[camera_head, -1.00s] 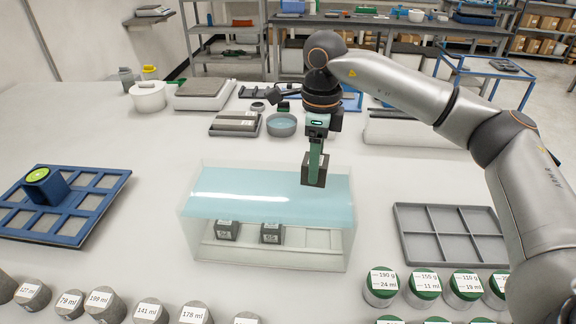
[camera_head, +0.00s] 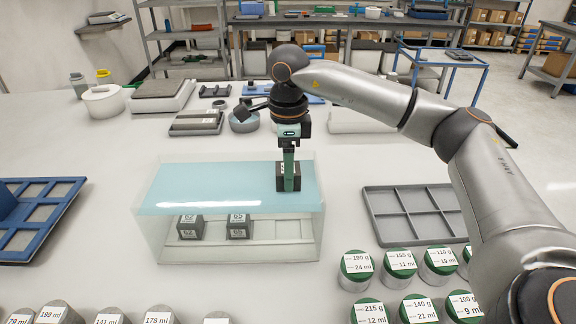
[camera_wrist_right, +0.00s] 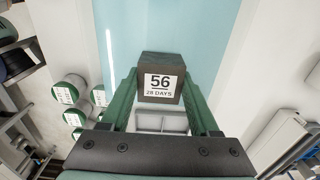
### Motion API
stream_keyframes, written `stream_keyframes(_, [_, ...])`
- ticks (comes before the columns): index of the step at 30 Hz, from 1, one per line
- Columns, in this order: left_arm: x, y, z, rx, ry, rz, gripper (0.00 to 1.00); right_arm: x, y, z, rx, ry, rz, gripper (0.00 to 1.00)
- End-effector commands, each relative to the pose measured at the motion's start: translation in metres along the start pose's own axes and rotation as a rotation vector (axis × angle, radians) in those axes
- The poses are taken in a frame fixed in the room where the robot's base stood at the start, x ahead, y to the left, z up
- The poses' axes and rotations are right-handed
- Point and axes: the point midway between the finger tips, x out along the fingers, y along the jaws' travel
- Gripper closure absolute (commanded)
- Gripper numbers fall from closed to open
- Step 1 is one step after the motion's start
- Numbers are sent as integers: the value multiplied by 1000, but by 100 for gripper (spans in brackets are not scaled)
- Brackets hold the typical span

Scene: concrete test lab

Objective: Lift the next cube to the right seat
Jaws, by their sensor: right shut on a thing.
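My right gripper (camera_head: 289,180) is shut on a dark cube (camera_head: 280,170) over the right part of the clear water tank (camera_head: 228,248). In the right wrist view the cube (camera_wrist_right: 161,80) sits between the green fingers and reads "56, 28 DAYS". I cannot tell whether its underside touches the blue water (camera_head: 200,185). Two grey cubes, marked 62 (camera_head: 189,227) and 65 (camera_head: 238,226), stand inside the tank at left and middle. The pale rack (camera_head: 288,229) to their right is bare. My left gripper is not in view.
A grey compartment tray (camera_head: 415,243) lies right of the tank, a blue tray (camera_head: 65,219) left. Green-lidded pots (camera_head: 356,267) and grey cylinders (camera_head: 58,314) line the front.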

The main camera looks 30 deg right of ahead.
Motion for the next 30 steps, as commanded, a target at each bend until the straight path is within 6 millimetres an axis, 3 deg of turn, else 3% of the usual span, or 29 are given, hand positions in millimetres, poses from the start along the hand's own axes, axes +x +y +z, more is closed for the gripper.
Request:
stream_keyframes(18, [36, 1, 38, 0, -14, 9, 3, 66, 0, 0, 1, -1, -1, 100])
stream_keyframes(30, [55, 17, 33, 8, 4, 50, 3, 105, 0, 0, 2, -2, 0, 100])
